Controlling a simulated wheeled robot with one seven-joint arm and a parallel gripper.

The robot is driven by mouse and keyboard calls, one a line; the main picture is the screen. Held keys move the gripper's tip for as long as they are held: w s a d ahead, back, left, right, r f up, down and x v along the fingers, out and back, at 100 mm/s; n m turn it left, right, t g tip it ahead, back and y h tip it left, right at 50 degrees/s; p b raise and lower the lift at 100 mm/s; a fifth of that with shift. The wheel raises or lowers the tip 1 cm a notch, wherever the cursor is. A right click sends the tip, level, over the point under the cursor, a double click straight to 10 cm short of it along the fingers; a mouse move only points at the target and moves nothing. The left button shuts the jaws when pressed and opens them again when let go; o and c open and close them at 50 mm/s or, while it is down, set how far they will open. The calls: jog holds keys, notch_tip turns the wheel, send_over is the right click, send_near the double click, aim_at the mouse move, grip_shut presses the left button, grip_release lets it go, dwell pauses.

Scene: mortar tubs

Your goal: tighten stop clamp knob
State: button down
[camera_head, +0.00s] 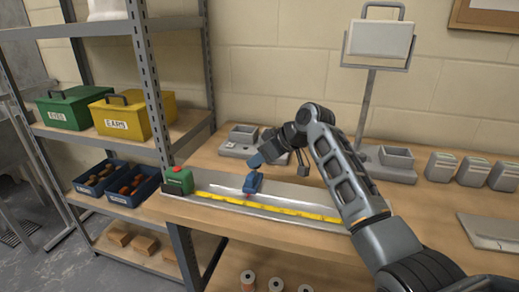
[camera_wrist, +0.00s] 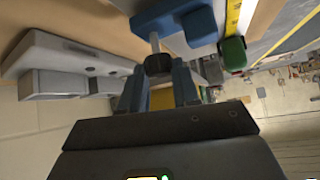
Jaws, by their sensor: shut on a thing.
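The blue stop clamp (camera_head: 252,183) sits on the measuring rail, beside its yellow tape (camera_head: 270,208). In the wrist view the clamp (camera_wrist: 172,22) shows at the top, with a light metal stem leading to a dark round knob (camera_wrist: 158,65). My gripper (camera_head: 260,158) reaches in from the upper right, just above the clamp. In the wrist view my gripper (camera_wrist: 158,72) has its two blue fingers on either side of the knob, shut on it. The knob is too small to make out in the head view.
A green block with a red top (camera_head: 179,180) stands at the rail's left end. Grey tubs (camera_head: 445,167) line the back right of the bench, near a stand (camera_head: 380,40). A shelf (camera_head: 110,133) with toolboxes and blue bins is at left. A flat tray (camera_head: 490,230) lies at right.

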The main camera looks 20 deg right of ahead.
jog(key=m+h+p, duration=0.1)
jog(key=m+t+p, duration=0.1)
jog(key=m+h+p, duration=0.1)
jog(key=shift+s+a+r+m+t+h, duration=0.15)
jog(key=shift+a+r+m+t+h, duration=0.15)
jog(key=shift+m, duration=0.1)
jog(key=m+h+p, duration=0.2)
jog(key=shift+a+f+m, duration=0.1)
jog(key=shift+m, duration=0.2)
jog(key=shift+a+f+m+h+p, duration=0.15)
jog(key=shift+m+h+p, duration=0.15)
jog(key=shift+m+h, duration=1.8)
jog(key=shift+m, duration=0.6)
jog(key=c, duration=1.1)
grip_release()
